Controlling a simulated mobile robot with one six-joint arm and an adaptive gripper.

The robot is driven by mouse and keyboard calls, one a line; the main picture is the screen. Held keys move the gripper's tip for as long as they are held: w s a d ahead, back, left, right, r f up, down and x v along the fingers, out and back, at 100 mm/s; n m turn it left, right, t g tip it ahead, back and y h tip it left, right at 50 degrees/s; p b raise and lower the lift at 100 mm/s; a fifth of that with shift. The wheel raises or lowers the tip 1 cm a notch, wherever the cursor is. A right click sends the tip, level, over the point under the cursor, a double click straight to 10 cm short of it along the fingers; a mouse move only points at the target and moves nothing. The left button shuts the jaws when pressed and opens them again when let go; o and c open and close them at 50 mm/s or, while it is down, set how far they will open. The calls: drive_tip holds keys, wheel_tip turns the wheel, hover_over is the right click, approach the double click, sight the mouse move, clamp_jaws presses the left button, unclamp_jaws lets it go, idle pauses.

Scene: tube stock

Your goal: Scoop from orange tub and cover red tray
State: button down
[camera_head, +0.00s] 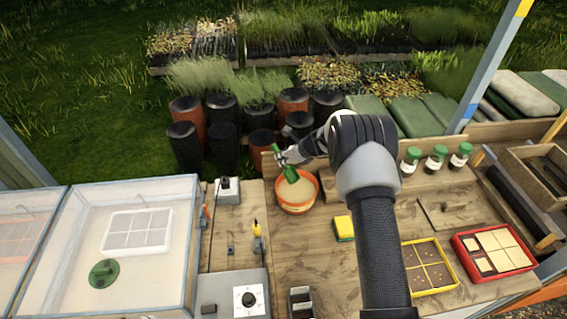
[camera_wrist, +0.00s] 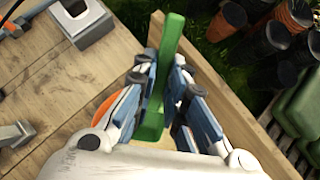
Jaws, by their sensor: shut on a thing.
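The orange tub (camera_head: 297,207) stands on the wooden bench near its back edge, filled with a pale tan material. My gripper (camera_head: 284,162) is over the tub's back left rim, shut on a green scoop (camera_head: 289,174). In the wrist view, the green scoop (camera_wrist: 164,75) stands between the fingers of my gripper (camera_wrist: 160,85), and a strip of the orange tub (camera_wrist: 103,112) shows behind the fingers. Whether the scoop holds material is hidden. The red tray (camera_head: 493,252) lies at the bench's right front, with pale cream-coloured sections inside.
A yellow tray (camera_head: 428,266) with brown, dotted sections lies left of the red tray. A yellow sponge (camera_head: 343,228) sits right of the tub. Several green-capped jars (camera_head: 436,158) stand at the back right. A flat wooden board with a handle (camera_head: 449,212) lies before them.

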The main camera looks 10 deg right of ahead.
sight(286, 166)
drive_tip(key=shift+s+d+f+t+b, duration=0.2)
drive_tip(key=shift+f+t+b, duration=0.1)
drive_tip(key=shift+b, duration=1.75)
drive_tip(key=shift+t+y, duration=0.3)
drive_tip(key=shift+y, duration=0.1)
wheel_tip(286, 166, down, 5)
drive_tip(key=b, duration=0.8)
drive_tip(key=shift+s+f, duration=0.15)
drive_tip(key=shift+r+g+h+p, duration=0.9)
drive_tip(key=shift+r+g+p, duration=0.25)
drive_tip(key=shift+p, duration=7.2)
